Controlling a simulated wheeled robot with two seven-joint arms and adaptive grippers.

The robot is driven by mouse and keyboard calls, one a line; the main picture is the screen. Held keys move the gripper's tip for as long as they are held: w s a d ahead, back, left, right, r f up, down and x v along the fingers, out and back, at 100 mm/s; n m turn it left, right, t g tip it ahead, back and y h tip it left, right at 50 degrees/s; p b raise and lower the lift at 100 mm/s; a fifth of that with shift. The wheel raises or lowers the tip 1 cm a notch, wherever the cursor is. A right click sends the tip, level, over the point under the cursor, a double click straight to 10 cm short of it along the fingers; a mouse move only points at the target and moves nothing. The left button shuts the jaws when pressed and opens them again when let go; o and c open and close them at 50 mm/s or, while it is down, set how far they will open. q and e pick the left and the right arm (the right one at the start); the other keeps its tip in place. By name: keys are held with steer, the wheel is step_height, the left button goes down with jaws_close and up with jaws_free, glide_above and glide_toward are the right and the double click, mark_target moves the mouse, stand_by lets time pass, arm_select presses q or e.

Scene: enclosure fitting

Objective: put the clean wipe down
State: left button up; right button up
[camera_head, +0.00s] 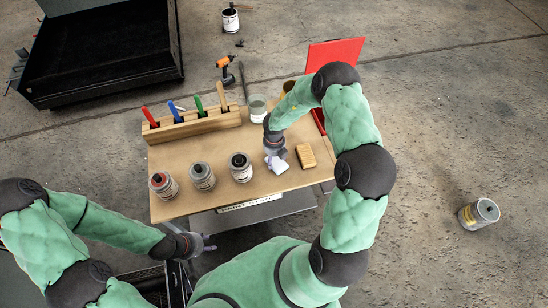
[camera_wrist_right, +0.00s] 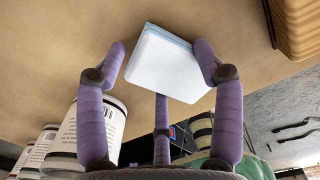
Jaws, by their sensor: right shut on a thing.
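The clean wipe is a white folded pad with a pale blue edge. It shows in the head view (camera_head: 278,165) over the front right part of the workbench (camera_head: 218,150), and large in the wrist view (camera_wrist_right: 165,66). My right gripper (camera_head: 274,154) is shut on it, with purple fingers (camera_wrist_right: 161,50) on both sides of the pad and one below. I cannot tell whether the wipe touches the bench top. My left gripper (camera_head: 206,243) is off the bench, in front of its front left edge. Its fingers are too small to read.
A wooden block (camera_head: 306,156) lies just right of the wipe. Three cans, red-topped (camera_head: 163,184), grey (camera_head: 202,176) and dark-topped (camera_head: 241,167), stand along the front. A red panel (camera_head: 334,55) rises at back right.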

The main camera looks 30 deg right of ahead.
steer(key=shift+f, duration=0.15)
steer(key=o, duration=1.2)
